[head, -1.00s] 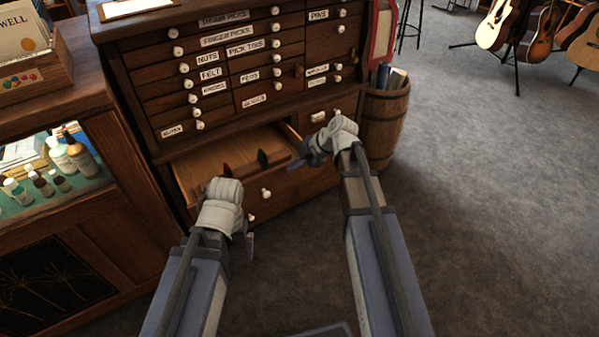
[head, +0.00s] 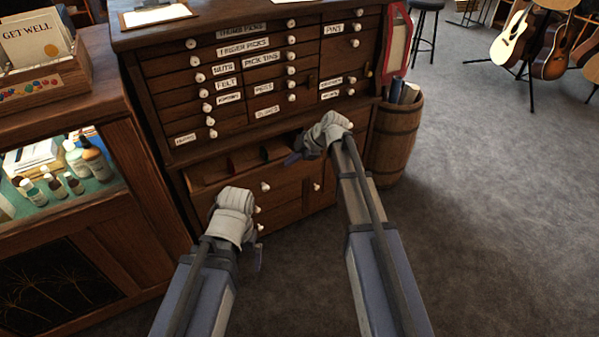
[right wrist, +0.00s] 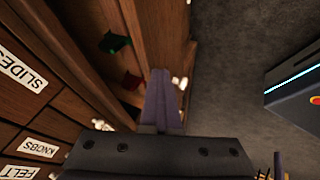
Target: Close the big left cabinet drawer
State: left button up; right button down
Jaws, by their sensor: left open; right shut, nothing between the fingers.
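The big left drawer (head: 287,190) is at the bottom of the wooden cabinet (head: 160,100) in the head view. It is partly open, with a narrow strip of its inside showing. Its front carries white knobs. In the right wrist view the open drawer (right wrist: 155,30) shows a green and a red item inside. My right gripper (head: 292,160) is shut and empty at the drawer's upper front edge; contact is unclear. Its closed fingers show in the right wrist view (right wrist: 164,95). My left gripper (head: 257,256) is open, low in front of the drawer, its fingers mostly hidden by the wrist.
A glass-fronted counter (head: 110,200) with bottles stands close on the left. A wooden barrel (head: 396,135) stands right of the cabinet. Guitars on stands (head: 520,40) are at the far right. The grey carpet (head: 480,220) on the right is clear.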

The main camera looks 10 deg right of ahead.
jog(key=w+a, duration=0.3)
jog(key=w, duration=0.6)
jog(key=shift+s, duration=0.15)
